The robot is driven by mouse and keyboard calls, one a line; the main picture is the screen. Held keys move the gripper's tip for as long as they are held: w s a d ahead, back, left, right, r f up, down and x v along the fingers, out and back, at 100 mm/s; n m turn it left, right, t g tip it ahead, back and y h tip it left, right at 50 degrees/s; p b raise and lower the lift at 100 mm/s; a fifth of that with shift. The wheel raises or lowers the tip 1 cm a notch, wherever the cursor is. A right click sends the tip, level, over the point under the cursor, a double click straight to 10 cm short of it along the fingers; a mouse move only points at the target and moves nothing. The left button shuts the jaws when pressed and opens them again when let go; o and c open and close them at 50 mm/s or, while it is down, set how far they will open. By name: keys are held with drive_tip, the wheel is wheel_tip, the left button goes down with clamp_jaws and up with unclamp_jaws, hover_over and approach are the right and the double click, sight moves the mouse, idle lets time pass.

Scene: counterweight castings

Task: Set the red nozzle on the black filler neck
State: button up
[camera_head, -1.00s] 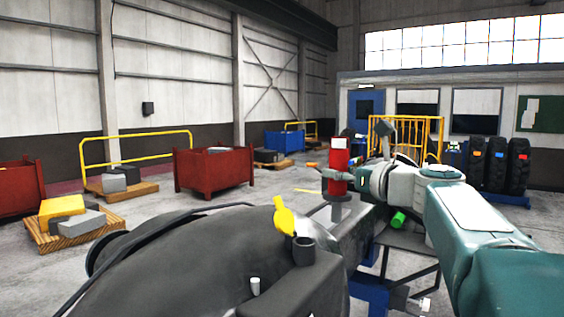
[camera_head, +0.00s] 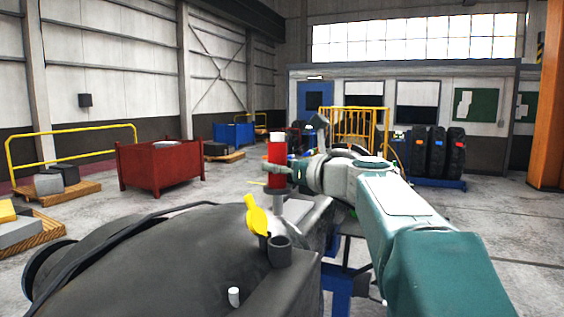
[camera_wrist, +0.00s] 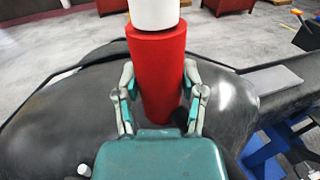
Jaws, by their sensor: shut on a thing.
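The red nozzle (camera_head: 277,172) is an upright red cylinder with a white top and a narrower grey lower end. My gripper (camera_head: 287,170) is shut on its red body. In the wrist view the red nozzle (camera_wrist: 157,75) stands between the two fingers of my gripper (camera_wrist: 160,100), and its lower end is hidden. The black filler neck (camera_head: 279,252) is a short open tube on the dark rounded casting, with a yellow cap (camera_head: 257,218) tilted up beside it. In the head view the nozzle appears above the neck, apart from it; its distance behind is unclear.
The dark casting (camera_head: 150,265) fills the lower left, with a small white peg (camera_head: 234,297) on it. A red bin (camera_head: 158,168), pallets with blocks and a yellow rail stand farther back. Open floor lies at the right.

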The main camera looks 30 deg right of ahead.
sight(289, 190)
drive_tip(key=shift+a+f, duration=0.25)
drive_tip(key=shift+f, duration=0.45)
drive_tip(key=shift+d+f, duration=0.4)
drive_tip(key=shift+f, duration=0.3)
drive_tip(key=shift+d+f, duration=0.4)
drive_tip(key=shift+f, duration=0.4)
drive_tip(key=shift+a+f, duration=0.15)
drive_tip(key=shift+a, duration=0.4)
drive_tip(key=shift+d, duration=0.35)
drive_tip(key=shift+s+a, duration=0.1)
drive_tip(key=shift+a, duration=0.2)
drive_tip(key=shift+d, duration=0.3)
drive_tip(key=shift+a, duration=0.15)
